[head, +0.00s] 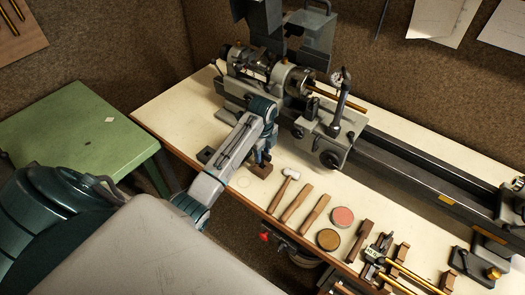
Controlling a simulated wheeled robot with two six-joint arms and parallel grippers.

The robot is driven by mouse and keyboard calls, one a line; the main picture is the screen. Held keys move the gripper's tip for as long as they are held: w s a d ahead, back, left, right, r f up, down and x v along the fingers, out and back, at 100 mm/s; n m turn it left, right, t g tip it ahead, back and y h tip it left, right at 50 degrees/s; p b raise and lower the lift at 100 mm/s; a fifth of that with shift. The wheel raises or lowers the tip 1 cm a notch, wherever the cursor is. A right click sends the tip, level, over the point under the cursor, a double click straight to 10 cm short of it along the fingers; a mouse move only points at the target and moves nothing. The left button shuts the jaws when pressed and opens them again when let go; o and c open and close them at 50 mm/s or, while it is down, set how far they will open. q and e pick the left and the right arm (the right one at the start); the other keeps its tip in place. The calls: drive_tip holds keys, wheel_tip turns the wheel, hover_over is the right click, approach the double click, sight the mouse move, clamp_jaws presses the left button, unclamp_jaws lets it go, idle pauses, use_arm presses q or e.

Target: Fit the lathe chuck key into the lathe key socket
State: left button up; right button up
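My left gripper (262,157) points down at the front edge of the bench, just above a small brown block (261,171). Its fingers are small and partly hidden by my wrist, so I cannot tell whether they are open or hold anything. I cannot make out the chuck key; it may be hidden at the gripper. The lathe (296,82) stands behind the gripper, with its chuck at the left end. A small dark block (206,154) lies left of my forearm; I cannot tell whether it is the key socket. My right gripper is not in view.
A white-headed mallet (290,175), wooden-handled tools (315,210), a pink round tin (342,217) and a brown one (328,239) lie right of the gripper. Brass tubes (405,275) rest on holders farther right. A green table (75,145) stands left. The bench's left end is clear.

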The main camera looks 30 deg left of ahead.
use_arm(q)
drive_tip(key=shift+s, duration=0.1)
clamp_jaws()
drive_tip(key=shift+r, duration=0.1)
drive_tip(key=shift+r+p, duration=0.3)
drive_tip(key=shift+r, duration=2.4)
